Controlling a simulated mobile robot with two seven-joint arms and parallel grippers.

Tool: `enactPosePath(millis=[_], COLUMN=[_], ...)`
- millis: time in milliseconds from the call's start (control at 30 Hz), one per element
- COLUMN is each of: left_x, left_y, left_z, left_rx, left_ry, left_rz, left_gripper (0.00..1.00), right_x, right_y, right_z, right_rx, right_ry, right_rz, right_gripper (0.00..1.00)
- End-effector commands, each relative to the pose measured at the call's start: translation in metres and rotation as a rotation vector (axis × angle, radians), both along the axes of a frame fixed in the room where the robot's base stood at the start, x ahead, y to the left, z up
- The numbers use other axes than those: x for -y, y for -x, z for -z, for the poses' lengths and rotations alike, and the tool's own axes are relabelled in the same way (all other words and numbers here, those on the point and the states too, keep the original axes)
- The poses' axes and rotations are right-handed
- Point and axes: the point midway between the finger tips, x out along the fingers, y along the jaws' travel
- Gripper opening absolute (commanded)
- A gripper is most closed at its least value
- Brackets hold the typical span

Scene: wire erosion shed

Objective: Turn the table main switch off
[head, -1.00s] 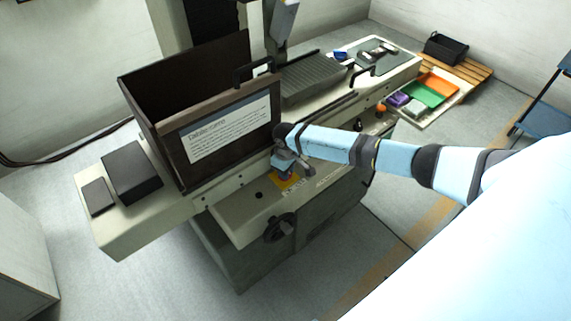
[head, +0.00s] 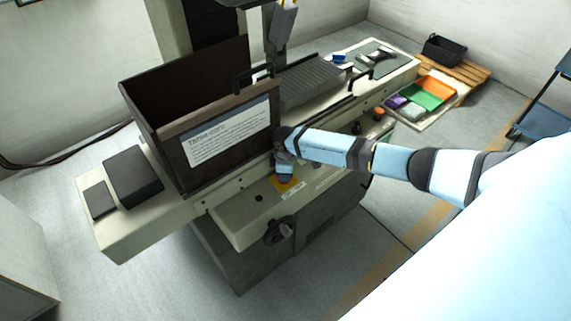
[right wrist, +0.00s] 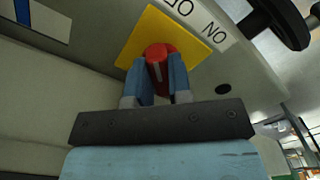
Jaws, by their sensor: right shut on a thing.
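The main switch is a red knob (right wrist: 157,51) with a pale line across it, on a yellow plate (right wrist: 143,32) in the right wrist view. My right gripper (right wrist: 159,70) is shut on the knob, one blue finger on each side. A white label (right wrist: 214,32) with ON and a partly cut-off word lies beside the plate. In the head view the yellow plate (head: 289,186) sits on the machine's front panel, and my right gripper (head: 284,175) covers the knob. My left gripper is not in view.
A black handwheel (head: 279,231) is on the panel near the switch; it also shows in the right wrist view (right wrist: 284,20). A dark splash guard (head: 222,128) with a notice stands just behind my wrist. An orange-topped knob (head: 379,113) is farther right.

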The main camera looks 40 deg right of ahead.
Motion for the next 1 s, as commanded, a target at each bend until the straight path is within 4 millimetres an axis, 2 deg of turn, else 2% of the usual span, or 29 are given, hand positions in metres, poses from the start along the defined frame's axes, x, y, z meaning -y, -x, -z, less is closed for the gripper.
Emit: enactPosePath(millis=[300, 333, 400, 433, 767, 867, 1000], left_x=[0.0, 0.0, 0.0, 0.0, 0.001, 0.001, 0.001], left_y=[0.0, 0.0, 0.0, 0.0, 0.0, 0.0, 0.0], left_z=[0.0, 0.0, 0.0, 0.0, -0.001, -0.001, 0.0], left_rx=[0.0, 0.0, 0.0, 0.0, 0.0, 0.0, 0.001], left_ry=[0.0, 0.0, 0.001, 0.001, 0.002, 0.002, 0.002], left_rz=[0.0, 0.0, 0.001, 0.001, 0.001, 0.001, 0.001], left_gripper=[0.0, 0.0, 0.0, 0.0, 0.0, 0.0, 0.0], right_x=[-0.001, -0.001, -0.001, -0.001, 0.0, 0.0, 0.0], right_y=[-0.001, -0.001, -0.001, -0.001, -0.001, -0.001, -0.001], right_z=[-0.001, -0.001, -0.001, -0.001, -0.004, -0.016, -0.044], right_rx=[0.003, 0.003, 0.003, 0.002, 0.001, 0.003, 0.004], right_ry=[-0.002, -0.002, -0.002, -0.001, 0.0, -0.001, 0.0], right_rz=[-0.004, -0.003, -0.003, -0.003, -0.002, -0.002, -0.003], right_gripper=[0.0, 0.26, 0.42, 0.45, 0.45, 0.45, 0.45])
